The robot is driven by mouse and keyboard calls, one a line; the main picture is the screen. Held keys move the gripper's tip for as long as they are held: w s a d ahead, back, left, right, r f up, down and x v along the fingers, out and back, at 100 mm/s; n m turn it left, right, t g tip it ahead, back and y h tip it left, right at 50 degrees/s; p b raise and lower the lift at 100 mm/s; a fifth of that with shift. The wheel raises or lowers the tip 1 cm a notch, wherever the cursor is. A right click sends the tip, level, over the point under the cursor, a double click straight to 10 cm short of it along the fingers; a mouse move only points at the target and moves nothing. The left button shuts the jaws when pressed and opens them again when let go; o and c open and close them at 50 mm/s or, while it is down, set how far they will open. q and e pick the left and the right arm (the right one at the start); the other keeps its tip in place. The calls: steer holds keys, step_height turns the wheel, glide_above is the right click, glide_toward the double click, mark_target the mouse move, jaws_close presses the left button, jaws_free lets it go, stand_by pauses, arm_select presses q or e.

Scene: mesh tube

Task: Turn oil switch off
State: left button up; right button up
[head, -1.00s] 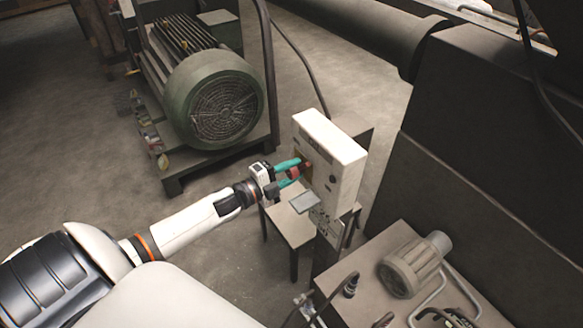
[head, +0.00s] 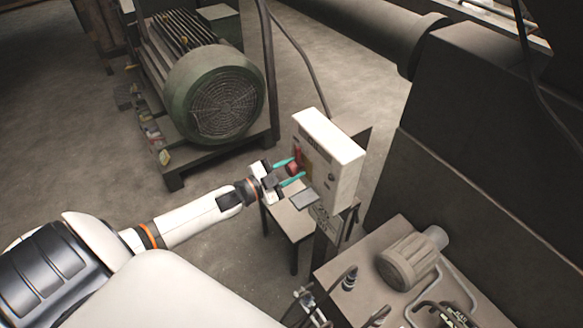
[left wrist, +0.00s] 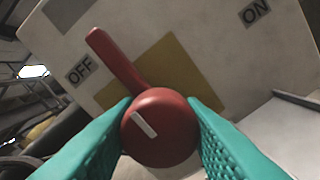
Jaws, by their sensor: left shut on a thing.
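The red switch (left wrist: 160,125) is on the face of the white control box (head: 331,146). It has a round knob with a white mark and a long lever. In the left wrist view the lever points up and left, its tip beside the OFF label (left wrist: 80,70). The ON label (left wrist: 256,12) is at the upper right, away from the lever. My left gripper (head: 291,173) is shut on the round knob. In the left wrist view its teal fingers (left wrist: 160,130) press on both sides of it. My right gripper is not in view.
A flat grey plate (head: 304,199) sticks out below the switch. A small table (head: 288,217) stands under the box. A green motor (head: 215,95) is at the back left. A bench with a small pump (head: 412,258) is at the lower right.

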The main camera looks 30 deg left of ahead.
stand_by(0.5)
arm_select(q)
steer(key=o, duration=1)
steer(key=shift+s+a+f, duration=0.1)
steer(key=shift+s, duration=0.1)
steer(key=shift+b+v, duration=1.45)
steer(key=shift+v, duration=4.35)
